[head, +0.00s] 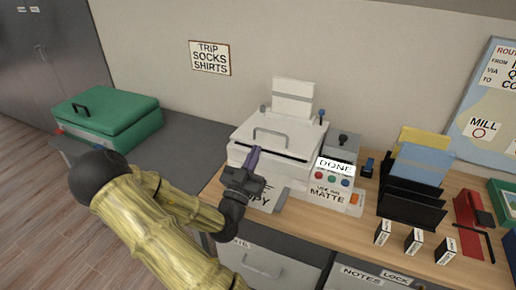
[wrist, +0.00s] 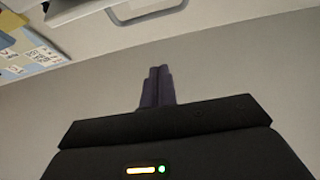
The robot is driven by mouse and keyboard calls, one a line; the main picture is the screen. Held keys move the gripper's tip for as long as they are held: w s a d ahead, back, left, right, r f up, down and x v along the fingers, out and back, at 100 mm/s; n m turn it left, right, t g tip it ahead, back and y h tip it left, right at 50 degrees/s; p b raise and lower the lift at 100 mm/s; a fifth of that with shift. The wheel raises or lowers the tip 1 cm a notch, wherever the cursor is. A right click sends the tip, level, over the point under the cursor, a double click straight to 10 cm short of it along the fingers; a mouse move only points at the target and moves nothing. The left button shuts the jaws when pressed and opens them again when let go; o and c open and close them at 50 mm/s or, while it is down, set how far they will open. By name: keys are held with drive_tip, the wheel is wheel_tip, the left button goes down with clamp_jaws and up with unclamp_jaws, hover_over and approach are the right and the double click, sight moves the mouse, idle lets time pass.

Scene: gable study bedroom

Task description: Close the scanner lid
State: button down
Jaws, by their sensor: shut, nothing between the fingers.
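The scanner is a white box on the wooden desk, and its lid (head: 285,137) with a grey handle (head: 269,134) lies almost flat over it. A dark gap shows along the lid's front edge; I cannot tell whether the lid is fully down. My gripper (head: 253,158) is at the scanner's front, its purple fingers together and pointing up toward that edge. Whether they touch it is unclear. In the wrist view my gripper (wrist: 157,86) is shut and empty, with a pale edge and a grey handle (wrist: 145,12) at the top.
A panel reading DONE (head: 335,166) stands right of the scanner. Dark file holders (head: 412,190), small labelled boxes (head: 414,241) and a red item (head: 470,215) fill the desk's right. A green case (head: 110,112) sits on the grey surface at left, which is otherwise clear.

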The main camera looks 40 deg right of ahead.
drive_tip(key=w+d+r+g+y+p, duration=0.1)
drive_tip(key=d+r+g+y+p, duration=0.2)
drive_tip(key=r+y+p, duration=0.5)
drive_tip(key=d+p, duration=0.1)
drive_tip(key=p, duration=0.5)
drive_tip(key=shift+r+y, duration=0.3)
drive_tip(key=shift+r, duration=0.1)
drive_tip(key=shift+w, duration=0.1)
drive_tip(key=p, duration=0.1)
hover_over(271, 133)
drive_tip(key=d, duration=0.1)
drive_tip(key=f, duration=0.3)
drive_tip(key=shift+w+d+g, duration=0.2)
drive_tip(key=shift+w+g, duration=0.1)
drive_tip(key=shift+s+a+f+p, duration=0.1)
drive_tip(key=shift+a+f+p, duration=0.2)
drive_tip(key=shift+f, duration=0.35)
drive_tip(key=shift+s+a+f+p, duration=0.1)
drive_tip(key=shift+a+f, duration=0.3)
drive_tip(key=shift+f, duration=0.2)
drive_tip(key=shift+s+a+f, duration=0.1)
drive_tip(key=shift+a+f, duration=0.25)
drive_tip(key=shift+f, duration=0.1)
